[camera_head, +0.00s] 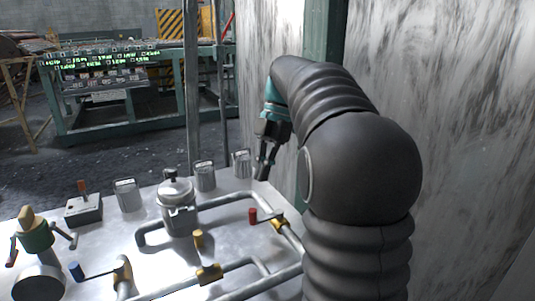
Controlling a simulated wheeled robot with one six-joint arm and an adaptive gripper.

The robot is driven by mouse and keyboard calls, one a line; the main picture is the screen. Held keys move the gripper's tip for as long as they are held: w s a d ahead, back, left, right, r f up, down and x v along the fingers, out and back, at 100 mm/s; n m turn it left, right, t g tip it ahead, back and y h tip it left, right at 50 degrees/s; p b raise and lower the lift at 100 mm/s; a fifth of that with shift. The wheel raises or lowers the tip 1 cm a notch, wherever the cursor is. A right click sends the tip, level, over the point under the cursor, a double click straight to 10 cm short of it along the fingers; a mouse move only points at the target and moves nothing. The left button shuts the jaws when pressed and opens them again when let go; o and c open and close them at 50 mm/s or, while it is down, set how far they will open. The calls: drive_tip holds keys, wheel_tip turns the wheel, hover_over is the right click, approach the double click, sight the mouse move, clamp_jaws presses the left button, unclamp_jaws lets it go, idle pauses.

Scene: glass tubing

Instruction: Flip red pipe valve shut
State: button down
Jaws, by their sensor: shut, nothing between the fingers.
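The red pipe valve handle (253,215) is a short red cylinder on a thin lever. The lever runs left from a brass fitting (287,229) on a grey pipe at the right side of the bench. My gripper (263,172) hangs above the bench's far right part, above and beyond the red handle, fingers pointing down. Its fingers are dark and close together, shut with nothing held. It appears apart from the valve. My arm covers the area right of the fitting.
A yellow-handled valve (199,239) and a blue-handled valve (77,271) stand to the left on other pipes. A metal canister (177,205) and several small grey boxes (204,175) stand behind. A grey wall (460,100) rises close on the right.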

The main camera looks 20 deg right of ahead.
drive_tip(key=shift+v, duration=2.35)
drive_tip(key=shift+d+f, duration=0.1)
drive_tip(key=shift+d, duration=0.05)
